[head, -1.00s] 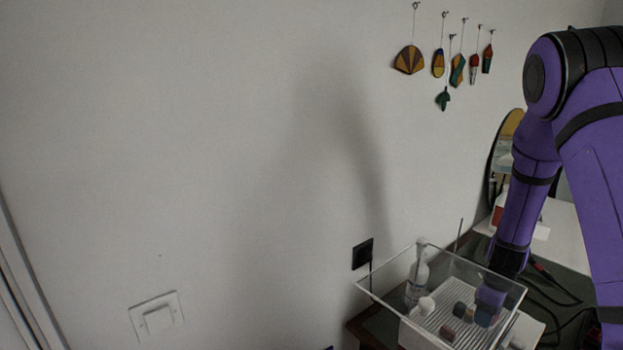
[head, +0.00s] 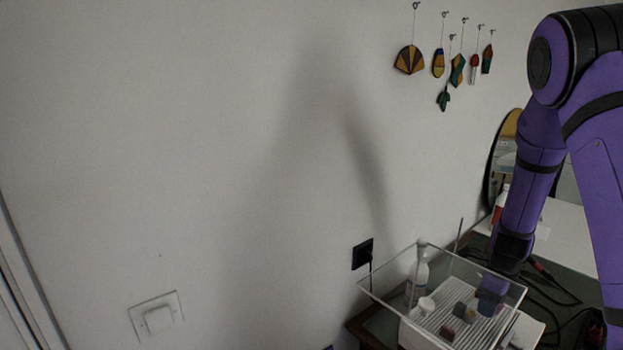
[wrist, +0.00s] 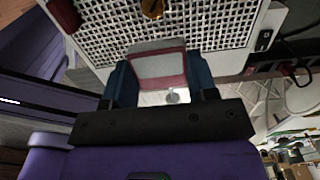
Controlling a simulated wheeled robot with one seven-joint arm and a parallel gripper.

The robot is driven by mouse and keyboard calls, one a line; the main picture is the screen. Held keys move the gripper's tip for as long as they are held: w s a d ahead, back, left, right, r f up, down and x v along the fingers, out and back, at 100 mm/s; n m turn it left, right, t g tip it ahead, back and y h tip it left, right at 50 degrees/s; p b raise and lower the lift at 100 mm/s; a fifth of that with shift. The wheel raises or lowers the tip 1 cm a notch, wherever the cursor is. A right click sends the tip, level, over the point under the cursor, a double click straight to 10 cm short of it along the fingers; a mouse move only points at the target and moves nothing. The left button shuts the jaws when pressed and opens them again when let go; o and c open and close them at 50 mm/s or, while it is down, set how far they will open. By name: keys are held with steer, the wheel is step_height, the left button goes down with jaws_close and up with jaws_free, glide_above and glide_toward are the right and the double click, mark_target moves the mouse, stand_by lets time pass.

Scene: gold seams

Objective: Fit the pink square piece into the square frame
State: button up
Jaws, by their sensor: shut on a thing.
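My gripper (wrist: 160,66) is shut on a piece with a pale grey face and a pinkish-red edge, which I take for the pink square piece (wrist: 172,82). The piece sits between the two dark blue fingers, over a white gridded surface (wrist: 215,32) in the wrist view. In the head view my gripper (head: 487,305) is behind the clear walls of a box, low over its ribbed floor, and the held piece cannot be made out there. I cannot pick out the square frame in either view.
Coloured ornaments (head: 409,60) hang on the wall.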

steer(key=shift+r, duration=2.4)
